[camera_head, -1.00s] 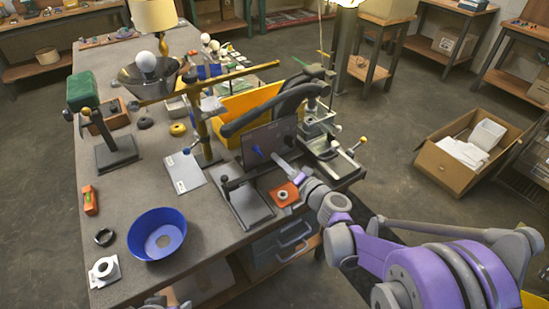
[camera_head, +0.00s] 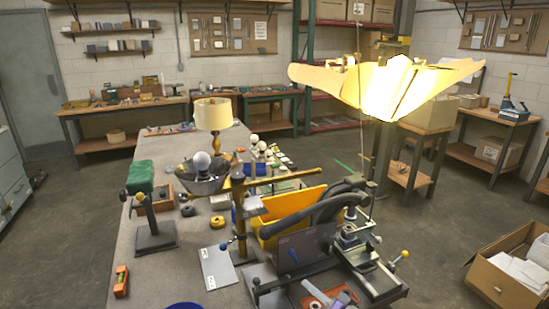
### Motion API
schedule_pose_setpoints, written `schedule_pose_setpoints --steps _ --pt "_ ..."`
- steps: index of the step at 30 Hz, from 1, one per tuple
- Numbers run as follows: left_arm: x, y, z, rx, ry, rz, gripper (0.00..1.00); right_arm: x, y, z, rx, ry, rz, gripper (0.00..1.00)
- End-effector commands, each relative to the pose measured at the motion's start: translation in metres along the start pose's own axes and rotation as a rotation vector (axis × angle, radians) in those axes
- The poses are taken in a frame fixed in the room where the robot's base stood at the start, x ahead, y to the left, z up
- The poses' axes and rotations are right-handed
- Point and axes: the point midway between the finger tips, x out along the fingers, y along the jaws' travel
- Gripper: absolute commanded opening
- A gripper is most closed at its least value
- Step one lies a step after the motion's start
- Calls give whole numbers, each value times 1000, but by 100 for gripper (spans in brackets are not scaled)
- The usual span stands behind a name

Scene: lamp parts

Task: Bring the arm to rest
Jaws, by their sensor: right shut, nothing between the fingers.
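Only a small part of my right arm shows, at the bottom edge right of centre, as grey and purple pieces. Its gripper (camera_head: 312,289) is shut and empty, low in front of a dark upright plate (camera_head: 300,252) with a blue knob. I cannot tell whether it touches anything. My left gripper is out of view. On the bench stand a table lamp with a cream shade (camera_head: 213,114), a white bulb (camera_head: 201,160) in a dark metal bowl, and a brass stand (camera_head: 238,215) with a horizontal bar. A blue bowl (camera_head: 185,305) is mostly cut off below.
A yellow bin (camera_head: 270,235) and a black-armed fixture (camera_head: 350,235) crowd the bench's right side. A glowing shade (camera_head: 395,88) hangs above. A green block (camera_head: 139,177) tops a stand at left. A cardboard box (camera_head: 500,283) sits on the floor at right.

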Motion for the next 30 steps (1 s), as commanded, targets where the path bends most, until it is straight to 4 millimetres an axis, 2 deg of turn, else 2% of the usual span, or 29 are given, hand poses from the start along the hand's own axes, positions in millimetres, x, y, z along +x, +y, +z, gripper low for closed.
schedule_pose_setpoints --steps 1,3,5,9,12,15,18,22,30 --pt "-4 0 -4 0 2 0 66 -14 -14 16 -45 -68 36 0" --pt "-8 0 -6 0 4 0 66 -36 -20 40 -111 -167 105 0" --pt "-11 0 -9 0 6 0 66 -56 -22 60 -166 -247 172 0" --pt "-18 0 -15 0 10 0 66 -114 -11 97 -292 -408 360 0" --pt "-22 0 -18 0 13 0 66 -158 4 113 -377 -492 506 0" --pt "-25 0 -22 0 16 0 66 -195 19 121 -446 -541 635 0" --pt "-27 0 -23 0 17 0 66 -222 31 122 -496 -565 732 0" --pt "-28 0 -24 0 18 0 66 -239 38 121 -529 -575 796 0" --pt "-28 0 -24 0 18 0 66 -240 39 121 -531 -576 800 0"
